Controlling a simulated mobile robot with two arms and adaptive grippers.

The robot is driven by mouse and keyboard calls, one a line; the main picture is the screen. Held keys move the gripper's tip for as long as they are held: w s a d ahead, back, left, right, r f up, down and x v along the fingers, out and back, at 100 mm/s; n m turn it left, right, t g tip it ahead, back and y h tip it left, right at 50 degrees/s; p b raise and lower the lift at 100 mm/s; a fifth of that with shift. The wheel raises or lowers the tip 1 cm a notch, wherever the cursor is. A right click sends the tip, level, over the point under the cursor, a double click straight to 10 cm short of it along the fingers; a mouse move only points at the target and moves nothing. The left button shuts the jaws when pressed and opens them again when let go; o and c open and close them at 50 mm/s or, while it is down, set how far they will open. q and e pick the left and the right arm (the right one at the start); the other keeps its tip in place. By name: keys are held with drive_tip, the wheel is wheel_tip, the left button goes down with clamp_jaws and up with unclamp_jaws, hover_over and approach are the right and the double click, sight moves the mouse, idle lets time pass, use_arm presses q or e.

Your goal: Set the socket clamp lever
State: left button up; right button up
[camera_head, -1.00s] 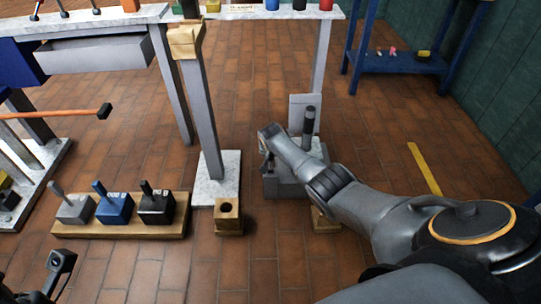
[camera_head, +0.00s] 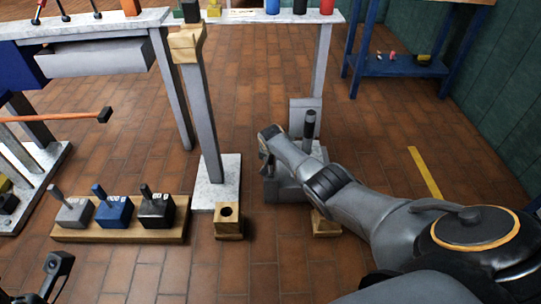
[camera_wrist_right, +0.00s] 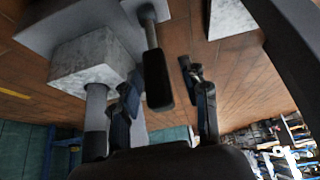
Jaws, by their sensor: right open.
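The clamp lever is a short rod with a black grip (camera_head: 309,124). In the right wrist view the black grip (camera_wrist_right: 157,78) hangs between the two spread fingers of my right gripper (camera_wrist_right: 166,88), with gaps on both sides. That gripper is open and holds nothing.
A wooden board (camera_head: 120,233) with grey, blue and black lever boxes lies left. A post with a wooden top (camera_head: 186,42) stands on a pale slab beside a wooden socket block (camera_head: 229,220). A bench (camera_head: 100,22) stands behind.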

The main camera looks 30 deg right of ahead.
drive_tip(key=v, duration=1.2)
idle(0.5)
